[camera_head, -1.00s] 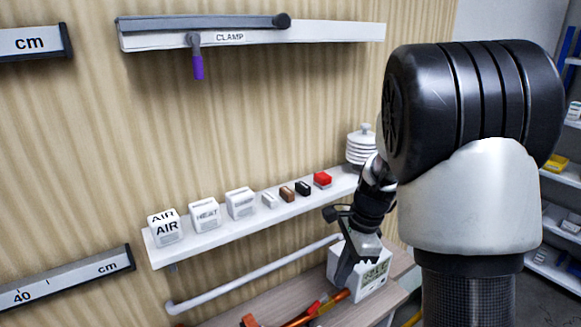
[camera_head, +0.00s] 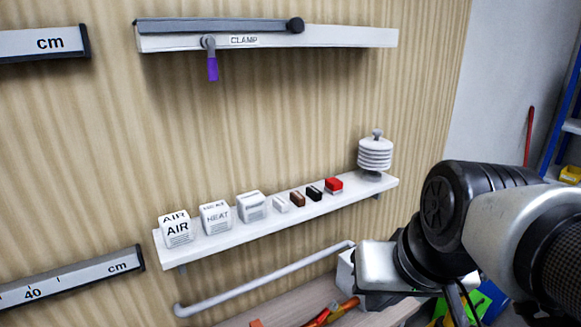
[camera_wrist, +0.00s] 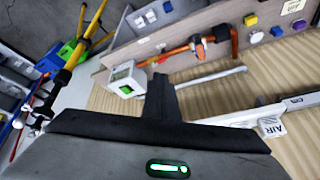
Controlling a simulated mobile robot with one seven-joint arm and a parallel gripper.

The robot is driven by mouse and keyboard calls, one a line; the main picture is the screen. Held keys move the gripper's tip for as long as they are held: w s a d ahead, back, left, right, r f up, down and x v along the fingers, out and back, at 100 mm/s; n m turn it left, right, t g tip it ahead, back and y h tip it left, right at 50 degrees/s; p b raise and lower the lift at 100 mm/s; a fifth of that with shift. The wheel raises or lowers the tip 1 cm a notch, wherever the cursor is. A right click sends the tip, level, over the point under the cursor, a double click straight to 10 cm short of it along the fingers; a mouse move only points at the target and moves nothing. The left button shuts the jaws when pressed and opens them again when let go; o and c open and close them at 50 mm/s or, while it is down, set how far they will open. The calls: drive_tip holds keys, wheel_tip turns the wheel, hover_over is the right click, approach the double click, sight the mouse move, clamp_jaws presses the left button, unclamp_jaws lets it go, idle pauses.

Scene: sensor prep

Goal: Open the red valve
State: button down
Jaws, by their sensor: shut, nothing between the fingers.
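No part is plainly readable as a red valve. A red-orange pipe or bar (camera_head: 343,308) lies low on the bench, partly cut off by the picture's bottom edge. In the wrist view the orange bar (camera_wrist: 178,51) runs along the bench, with a red-orange part (camera_wrist: 221,31) at its right end. My gripper (camera_wrist: 160,82) is shut and empty in the wrist view, in front of the bench, apart from the bar as far as I can tell. In the head view my arm hides the gripper's fingertips.
A white box with a green display (camera_wrist: 126,79) stands near the bar. A shelf (camera_head: 205,250) holds labelled white blocks, a red block (camera_head: 334,186) and a white stacked-disc sensor (camera_head: 375,155). A grey rail (camera_head: 265,282) runs below. A purple-handled clamp (camera_head: 212,68) hangs above.

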drive_tip(key=w+f+m+g+y+b, duration=0.1)
drive_tip(key=w+f+m+y+b, duration=0.25)
drive_tip(key=w+f+b, duration=0.65)
drive_tip(key=m+b, duration=0.4)
drive_tip(key=m, duration=0.1)
approach(325, 310)
wheel_tip(325, 310, down, 6)
drive_tip(key=a, duration=0.2)
drive_tip(key=shift+w+a+n, duration=0.1)
drive_tip(key=shift+w+n, duration=0.1)
drive_tip(key=shift+n, duration=0.05)
drive_tip(key=shift+w+a+r+m+h+p, duration=0.15)
drive_tip(key=shift+a+m+h+p, duration=0.2)
drive_tip(key=shift+a+m+p, duration=0.45)
drive_tip(key=shift+w+a+m+t+b, duration=0.1)
drive_tip(key=shift+w+m+t+b, duration=0.2)
drive_tip(key=shift+m+b, duration=0.15)
